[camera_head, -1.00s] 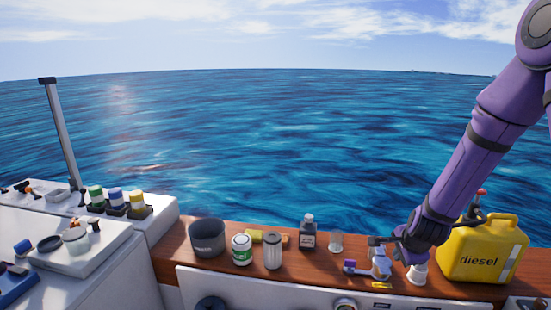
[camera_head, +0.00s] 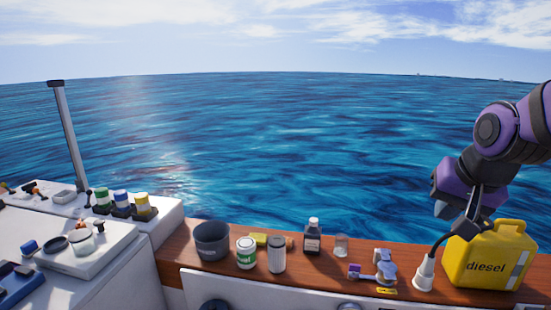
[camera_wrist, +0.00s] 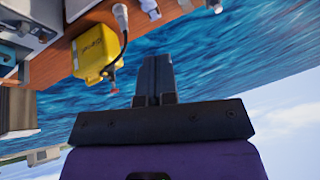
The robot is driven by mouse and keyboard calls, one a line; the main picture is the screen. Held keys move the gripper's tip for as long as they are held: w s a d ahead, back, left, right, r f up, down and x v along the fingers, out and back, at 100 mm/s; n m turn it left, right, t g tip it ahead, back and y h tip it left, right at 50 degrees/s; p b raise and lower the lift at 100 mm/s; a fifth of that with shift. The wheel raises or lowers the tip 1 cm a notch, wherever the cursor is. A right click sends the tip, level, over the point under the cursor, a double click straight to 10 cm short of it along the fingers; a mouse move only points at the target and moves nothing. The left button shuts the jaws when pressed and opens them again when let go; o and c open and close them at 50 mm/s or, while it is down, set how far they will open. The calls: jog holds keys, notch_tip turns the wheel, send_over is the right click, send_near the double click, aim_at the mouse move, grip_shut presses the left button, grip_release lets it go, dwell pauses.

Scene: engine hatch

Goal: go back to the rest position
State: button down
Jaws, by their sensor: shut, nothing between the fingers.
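My gripper (camera_head: 441,208) hangs at the right in the head view, at the end of my purple arm, in the air above and left of the yellow diesel can (camera_head: 487,262). In the wrist view my gripper (camera_wrist: 154,72) has its dark fingers together with nothing between them. The can shows there upside down (camera_wrist: 92,52), apart from the fingers.
A white fitting (camera_head: 424,274) stands left of the can, with a dark hose rising from it. Along the wooden ledge are a grey pot (camera_head: 211,240), a green-labelled can (camera_head: 246,253), a ribbed filter (camera_head: 277,254) and a dark bottle (camera_head: 313,238). Open sea lies behind.

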jog(key=s+r+n, duration=0.2)
jog(key=s, duration=0.4)
jog(key=s+r+n, duration=0.2)
jog(key=s+r, duration=0.1)
jog(key=s, duration=0.3)
jog(key=shift+s+d+r+n, duration=0.15)
jog(key=shift+s+r+n, duration=0.1)
jog(key=shift+s+n, duration=0.15)
jog(key=c, duration=1.8)
grip_release()
jog(key=shift+c, duration=0.2)
